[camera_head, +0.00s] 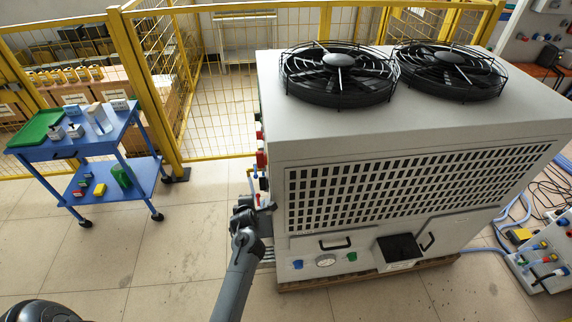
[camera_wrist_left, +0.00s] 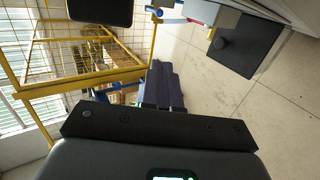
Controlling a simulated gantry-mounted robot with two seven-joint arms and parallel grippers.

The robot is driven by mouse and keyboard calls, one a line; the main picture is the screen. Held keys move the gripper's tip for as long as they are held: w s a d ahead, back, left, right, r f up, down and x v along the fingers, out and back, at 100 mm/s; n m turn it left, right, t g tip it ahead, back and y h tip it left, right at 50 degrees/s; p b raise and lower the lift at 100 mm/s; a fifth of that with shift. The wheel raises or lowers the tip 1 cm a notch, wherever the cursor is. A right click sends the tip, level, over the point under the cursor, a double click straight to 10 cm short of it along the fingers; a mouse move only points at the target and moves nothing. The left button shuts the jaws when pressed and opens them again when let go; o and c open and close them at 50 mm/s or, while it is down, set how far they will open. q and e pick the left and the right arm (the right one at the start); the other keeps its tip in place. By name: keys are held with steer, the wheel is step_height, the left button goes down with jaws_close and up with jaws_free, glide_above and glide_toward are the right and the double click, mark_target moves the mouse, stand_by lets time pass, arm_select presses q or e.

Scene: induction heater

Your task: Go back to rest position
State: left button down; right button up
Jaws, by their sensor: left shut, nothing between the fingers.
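My left arm reaches up from the bottom middle of the head view. Its gripper (camera_head: 258,208) is beside the lower left side of the big grey machine (camera_head: 275,120), close to the valves there. I cannot tell in this view whether it touches the machine. In the left wrist view the gripper's dark fingers (camera_wrist_left: 165,85) are together, with nothing seen held. My right gripper is not in view.
Red and blue valve parts (camera_head: 261,160) stick out of the machine's left side. A blue trolley (camera_head: 90,146) with small boxes and a green tray (camera_head: 36,128) stands left. Yellow fencing (camera_head: 150,90) runs behind. Hoses and cables lie right. Floor between trolley and machine is clear.

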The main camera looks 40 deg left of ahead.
arm_select(q)
steer(key=s+f+m, duration=0.3)
steer(key=s+f, duration=0.1)
steer(key=s, duration=0.4)
steer(key=s+d+r+m+g+h, duration=0.1)
steer(key=s+d+r+m+h, duration=0.3)
steer(key=d+m, duration=0.55)
steer(key=s+d+r+m+g+h, duration=0.1)
steer(key=s+d+r+m+h, duration=0.15)
steer(key=s+d+m, duration=0.65)
steer(key=s+d+r+m+g+h, duration=0.25)
steer(key=d+m, duration=0.55)
steer(key=d, duration=0.5)
steer(key=w+r+p+v, duration=0.1)
steer(key=w+p+v, duration=0.2)
steer(key=p+v, duration=1.2)
steer(key=w+d+p+v, duration=0.1)
steer(key=w+p+v, duration=0.3)
steer(key=p+v, duration=1.1)
steer(key=shift+w+r+t, duration=0.35)
steer(key=shift+r+t, duration=0.1)
steer(key=shift+r, duration=0.1)
steer(key=shift+m, duration=0.25)
